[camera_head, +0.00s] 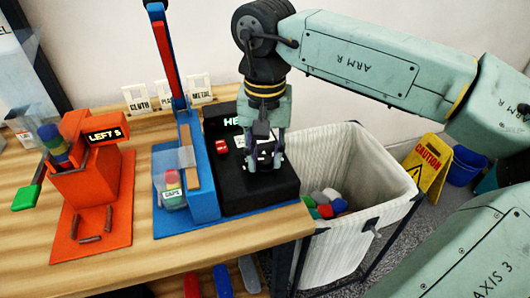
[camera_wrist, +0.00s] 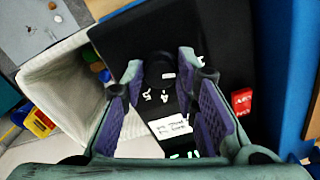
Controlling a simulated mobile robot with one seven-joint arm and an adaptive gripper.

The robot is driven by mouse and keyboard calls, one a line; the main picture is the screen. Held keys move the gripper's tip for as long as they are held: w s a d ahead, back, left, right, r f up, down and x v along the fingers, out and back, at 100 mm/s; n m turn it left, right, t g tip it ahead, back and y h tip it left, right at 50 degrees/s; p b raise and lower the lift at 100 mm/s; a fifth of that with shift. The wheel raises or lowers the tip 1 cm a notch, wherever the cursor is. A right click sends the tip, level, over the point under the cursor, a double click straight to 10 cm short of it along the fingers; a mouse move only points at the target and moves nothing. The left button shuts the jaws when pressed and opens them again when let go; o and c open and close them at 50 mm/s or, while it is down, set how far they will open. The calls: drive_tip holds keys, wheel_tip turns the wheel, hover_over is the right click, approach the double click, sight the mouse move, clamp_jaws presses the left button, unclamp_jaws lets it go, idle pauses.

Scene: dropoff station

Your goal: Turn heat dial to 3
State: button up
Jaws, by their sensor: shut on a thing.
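The black heat station (camera_head: 235,190) stands at the right end of the wooden table, with a partly hidden green "HE" display (camera_head: 232,121). My gripper (camera_head: 264,160) points down over its top face. In the wrist view the heat dial (camera_wrist: 158,72), a round black knob, lies between the fingertips, and my gripper (camera_wrist: 160,68) is shut on it. White marks, some like digits, show on the black face near the dial. I cannot tell which number the dial points to. In the head view my fingers hide most of the dial.
A red button (camera_head: 221,147) sits left of my gripper; it also shows in the wrist view (camera_wrist: 242,102). A blue press (camera_head: 200,180) stands close on the left, an orange station (camera_head: 90,190) further left. A white bin (camera_head: 345,175) is right of the table.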

clamp_jaws()
drive_tip(key=m+b, duration=0.2)
drive_tip(key=m, duration=0.3)
drive_tip(key=shift+f+m+b, duration=0.1)
drive_tip(key=shift+m+b, duration=0.2)
drive_tip(key=shift+b, duration=0.1)
drive_tip(key=m+b, duration=0.2)
drive_tip(key=m, duration=0.3)
drive_tip(key=shift+m, duration=0.7)
drive_tip(key=o, duration=1.1)
unclamp_jaws()
drive_tip(key=shift+o, duration=0.2)
drive_tip(key=shift+r, duration=0.2)
